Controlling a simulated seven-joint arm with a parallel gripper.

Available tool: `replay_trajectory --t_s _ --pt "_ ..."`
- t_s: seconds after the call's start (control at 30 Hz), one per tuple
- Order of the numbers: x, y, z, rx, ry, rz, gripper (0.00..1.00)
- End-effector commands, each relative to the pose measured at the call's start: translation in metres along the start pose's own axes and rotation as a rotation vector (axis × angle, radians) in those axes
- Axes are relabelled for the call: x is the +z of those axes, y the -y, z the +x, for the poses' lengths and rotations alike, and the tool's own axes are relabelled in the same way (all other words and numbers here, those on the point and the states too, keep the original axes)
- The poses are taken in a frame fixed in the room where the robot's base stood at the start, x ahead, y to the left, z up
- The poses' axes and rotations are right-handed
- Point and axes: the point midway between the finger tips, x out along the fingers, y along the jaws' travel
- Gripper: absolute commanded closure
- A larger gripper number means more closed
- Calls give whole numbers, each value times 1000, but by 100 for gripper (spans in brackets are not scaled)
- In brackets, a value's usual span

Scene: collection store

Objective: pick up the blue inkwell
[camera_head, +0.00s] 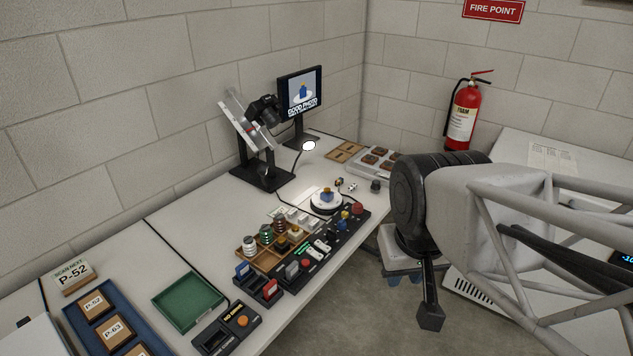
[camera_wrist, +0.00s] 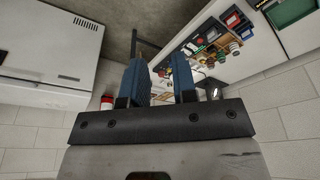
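A small blue object with a yellowish top, which looks like the blue inkwell (camera_head: 327,195), stands on a white round turntable (camera_head: 325,208) on the long table, under a lit lamp. In the wrist view I cannot pick out the inkwell among the small things on the table.
A wooden compartment tray (camera_head: 259,257) of small bottles and a black control panel (camera_head: 323,249) stand in front of the turntable. A camera stand (camera_head: 262,175) and a monitor (camera_head: 301,92) reading "GOOD PHOTO" are behind. A green tray (camera_head: 187,301) lies nearer. A fire extinguisher (camera_head: 462,117) hangs right.

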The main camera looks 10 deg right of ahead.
Motion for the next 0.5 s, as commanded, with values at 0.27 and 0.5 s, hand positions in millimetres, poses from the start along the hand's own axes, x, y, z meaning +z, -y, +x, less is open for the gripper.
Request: replay_trajectory --t_s 0.27,0.5 --pt "0 0 0 0 0 0 31" --pt "0 0 0 0 0 0 28"
